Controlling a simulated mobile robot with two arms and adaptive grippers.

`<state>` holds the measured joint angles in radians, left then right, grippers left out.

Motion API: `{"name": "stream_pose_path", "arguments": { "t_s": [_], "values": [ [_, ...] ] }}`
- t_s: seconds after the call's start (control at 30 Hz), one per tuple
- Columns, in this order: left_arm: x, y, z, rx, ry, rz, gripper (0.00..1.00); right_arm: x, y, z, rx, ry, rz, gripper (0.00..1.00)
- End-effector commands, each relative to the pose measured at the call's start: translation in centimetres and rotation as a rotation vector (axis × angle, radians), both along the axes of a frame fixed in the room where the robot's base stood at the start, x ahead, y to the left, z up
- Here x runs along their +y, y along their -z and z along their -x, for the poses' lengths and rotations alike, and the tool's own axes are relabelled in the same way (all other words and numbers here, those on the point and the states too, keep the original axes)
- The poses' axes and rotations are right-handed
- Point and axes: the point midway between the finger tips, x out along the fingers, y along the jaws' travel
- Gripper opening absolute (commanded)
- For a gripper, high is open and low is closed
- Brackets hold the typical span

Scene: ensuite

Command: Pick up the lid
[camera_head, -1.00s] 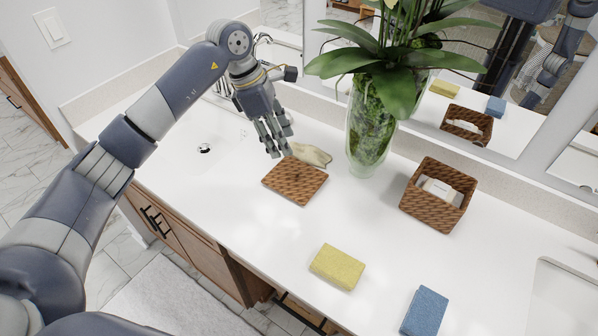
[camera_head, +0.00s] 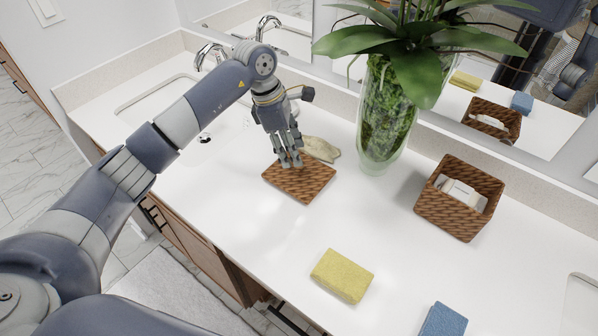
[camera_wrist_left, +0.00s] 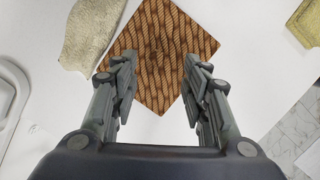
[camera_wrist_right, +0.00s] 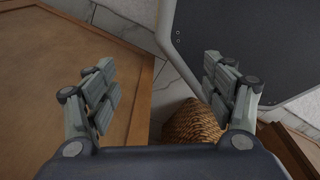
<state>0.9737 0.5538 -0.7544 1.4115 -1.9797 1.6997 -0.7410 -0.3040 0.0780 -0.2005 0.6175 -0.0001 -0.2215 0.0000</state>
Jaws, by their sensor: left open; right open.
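The lid is a flat, brown woven square (camera_head: 303,186) lying on the white counter, left of the plant vase. My left gripper (camera_head: 291,163) is over its far edge, pointing down. In the left wrist view the lid (camera_wrist_left: 163,50) lies between and beyond the two open fingers (camera_wrist_left: 158,85), with nothing held. I cannot tell whether the fingertips touch it. My right gripper (camera_wrist_right: 160,88) is open and empty in the right wrist view, away from the counter top, and it does not show in the head view.
A glass vase with a leafy plant (camera_head: 385,115) stands right of the lid. A woven basket (camera_head: 459,200) holds white items.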

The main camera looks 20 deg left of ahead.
Motion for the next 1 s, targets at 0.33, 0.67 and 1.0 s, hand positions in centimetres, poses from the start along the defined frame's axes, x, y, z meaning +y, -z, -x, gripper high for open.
{"name": "stream_pose_path", "arguments": {
  "t_s": [0.33, 0.67, 1.0],
  "values": [
    [-1.0, 3.5, -0.3, 0.004, 0.0, 0.001, 0.42, 0.0, -2.4, -0.5, -0.009, 0.0, -0.001, 0.76],
    [-1.4, 5.4, -0.5, 0.0, 0.0, 0.0, 0.42, -0.1, -2.6, -0.6, -0.01, 0.0, 0.001, 0.76],
    [-1.4, 5.4, -0.5, 0.0, 0.0, 0.0, 0.0, -0.2, -2.6, -0.5, -0.009, 0.0, 0.002, 0.76]
  ]
}}
